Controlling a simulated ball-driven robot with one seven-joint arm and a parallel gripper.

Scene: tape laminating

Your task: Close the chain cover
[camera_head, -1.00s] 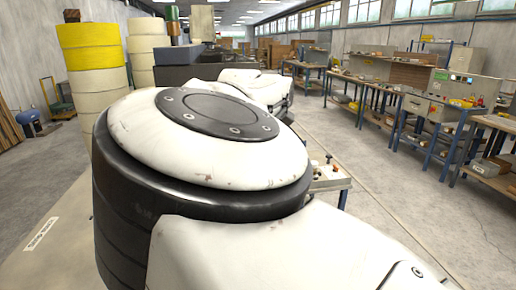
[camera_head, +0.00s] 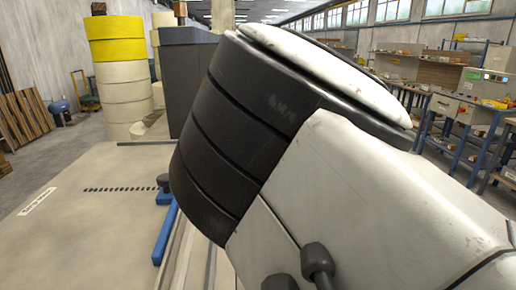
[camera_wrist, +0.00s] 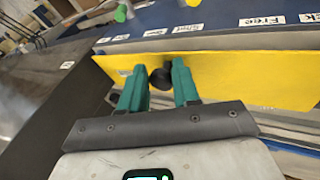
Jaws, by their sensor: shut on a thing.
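The chain cover (camera_wrist: 245,78) is a long yellow panel across the middle of the wrist view, slanting a little. A round black knob (camera_wrist: 160,78) stands on it. My gripper (camera_wrist: 159,72) has two teal fingers, one on each side of the knob, and is shut on it. Whether the cover is fully closed cannot be told. In the head view my own arm fills the middle and right and hides my gripper and the cover.
A dark blue panel (camera_wrist: 230,12) with white labels runs above the cover, with a green button (camera_wrist: 120,13). In the head view a pale table (camera_head: 75,220) lies left, with a blue bar (camera_head: 164,238) beside my arm. Stacked rolls (camera_head: 122,75) stand behind.

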